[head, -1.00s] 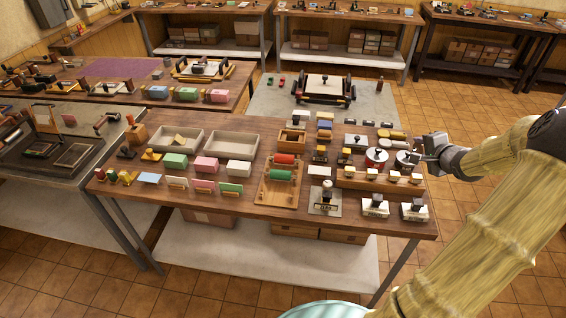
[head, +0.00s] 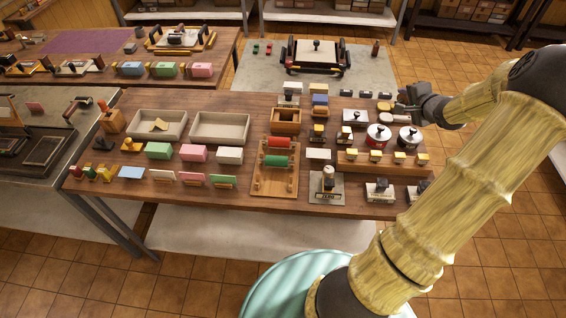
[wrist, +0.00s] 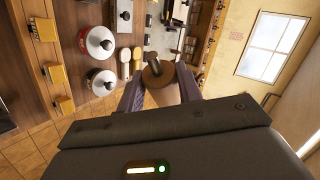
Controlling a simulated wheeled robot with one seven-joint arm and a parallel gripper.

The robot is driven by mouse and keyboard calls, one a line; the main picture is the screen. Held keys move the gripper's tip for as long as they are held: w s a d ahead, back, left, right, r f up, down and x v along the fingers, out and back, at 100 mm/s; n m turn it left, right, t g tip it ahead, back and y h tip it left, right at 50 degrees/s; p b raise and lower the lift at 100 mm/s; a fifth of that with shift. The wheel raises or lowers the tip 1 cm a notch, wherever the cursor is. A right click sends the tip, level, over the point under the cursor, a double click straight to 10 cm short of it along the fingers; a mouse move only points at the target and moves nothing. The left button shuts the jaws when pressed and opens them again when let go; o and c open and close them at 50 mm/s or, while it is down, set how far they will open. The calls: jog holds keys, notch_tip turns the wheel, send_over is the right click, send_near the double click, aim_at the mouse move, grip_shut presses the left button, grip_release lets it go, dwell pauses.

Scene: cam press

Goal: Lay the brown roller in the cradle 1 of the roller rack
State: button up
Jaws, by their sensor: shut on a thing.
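The brown roller (wrist: 157,74) is between the fingers of my gripper (wrist: 158,88) in the wrist view. Its round brown end and a dark handle-like part show; the fingers are shut on it. In the head view my gripper (head: 404,103) is at the back right of the table, above or beside the tins; the roller is not clear there. The roller rack (head: 262,185) is a wooden frame at the table's middle, well left of my gripper. A red roller (head: 278,142) and a green roller (head: 276,160) lie on it. Its front part looks bare. Cradle numbers are not readable.
A wooden strip (head: 350,167) with yellow-and-white blocks lies right of the rack. A wooden box (head: 286,117) stands behind the rack.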

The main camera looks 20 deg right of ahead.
jog(key=w+a+f+n+g+y+p, duration=0.2)
jog(key=w+a+f+n+y, duration=0.15)
jog(key=a, duration=0.35)
jog(key=w+a+f+n+g+y+p, duration=0.1)
jog(key=w+a+f+n+g+y, duration=0.15)
jog(key=a+n, duration=0.3)
jog(key=w+a+f+n+g+y+p, duration=0.1)
jog(key=w+a+f+n+y+p, duration=0.2)
jog(key=a, duration=0.4)
jog(key=s+a+f+n+g+p, duration=0.1)
jog(key=s+a+f+n+g, duration=0.2)
jog(key=a+n, duration=0.5)
jog(key=s+a+f+n+g+h+p, duration=0.1)
jog(key=s+a+f+n+g, duration=0.3)
jog(key=a+n, duration=0.5)
notch_tip(320, 180, down, 2)
jog(key=shift+s+a+n+p, duration=0.15)
jog(key=shift+s+n+p, duration=0.4)
jog(key=shift+p, duration=0.25)
jog(key=shift+f, duration=0.15)
notch_tip(320, 180, down, 5)
jog(key=b, duration=0.5)
jog(key=shift+f, duration=0.1)
jog(key=shift+f+b, duration=0.55)
jog(key=shift+f, duration=0.45)
